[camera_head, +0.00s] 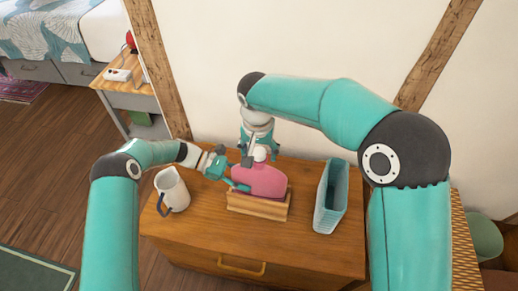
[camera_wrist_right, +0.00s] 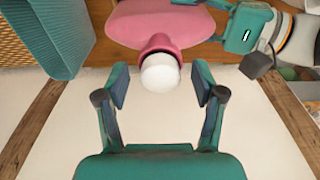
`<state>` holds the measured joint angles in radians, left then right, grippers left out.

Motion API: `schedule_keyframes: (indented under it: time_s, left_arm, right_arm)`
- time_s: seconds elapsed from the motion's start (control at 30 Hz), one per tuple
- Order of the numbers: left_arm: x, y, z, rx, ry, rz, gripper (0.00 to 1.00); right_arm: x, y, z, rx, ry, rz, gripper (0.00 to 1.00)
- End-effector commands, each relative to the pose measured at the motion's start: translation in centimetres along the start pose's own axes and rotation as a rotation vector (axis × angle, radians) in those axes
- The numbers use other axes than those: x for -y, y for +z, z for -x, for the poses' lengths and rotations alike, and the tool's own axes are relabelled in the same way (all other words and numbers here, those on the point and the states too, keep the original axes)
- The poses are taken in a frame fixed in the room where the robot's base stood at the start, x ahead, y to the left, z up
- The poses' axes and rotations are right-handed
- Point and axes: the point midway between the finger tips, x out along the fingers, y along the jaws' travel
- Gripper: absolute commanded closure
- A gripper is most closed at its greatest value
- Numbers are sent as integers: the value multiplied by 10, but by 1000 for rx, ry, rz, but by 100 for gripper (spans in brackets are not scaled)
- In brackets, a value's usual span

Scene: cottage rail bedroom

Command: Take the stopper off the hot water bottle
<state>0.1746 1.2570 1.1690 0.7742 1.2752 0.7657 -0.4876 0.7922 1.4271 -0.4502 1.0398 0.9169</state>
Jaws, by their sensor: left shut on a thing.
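The pink hot water bottle (camera_head: 262,180) stands upright in a wooden holder (camera_head: 257,208) on the wooden chest. Its white stopper (camera_wrist_right: 160,73) sits on the pink neck, and it also shows at the top of the bottle in the head view (camera_head: 259,154). My left gripper (camera_head: 240,183) is shut on the left side of the bottle; its body also shows in the right wrist view (camera_wrist_right: 245,28). My right gripper (camera_wrist_right: 161,85) is above the bottle, open, with one finger on each side of the stopper and a visible gap on both sides.
A white jug (camera_head: 172,190) with a dark handle stands on the chest left of the bottle. A teal basket (camera_head: 331,195) stands to the right. The chest top (camera_head: 220,238) is clear in front of the holder. The wall is close behind.

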Motion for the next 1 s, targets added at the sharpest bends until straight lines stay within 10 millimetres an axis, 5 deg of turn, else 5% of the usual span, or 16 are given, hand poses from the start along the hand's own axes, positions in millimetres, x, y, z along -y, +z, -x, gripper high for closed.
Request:
schedule_keyframes:
  time_s: [0.4,0.67,1.0]
  left_arm:
    - [0,0,0,1,-1,0,100]
    - [0,0,0,1,-1,0,100]
    - [0,0,0,1,-2,0,100]
  right_arm:
    - [0,0,0,0,1,0,100]
    - [-1,0,0,2,-19,163,100]
    - [-3,-2,1,1,-101,811,100]
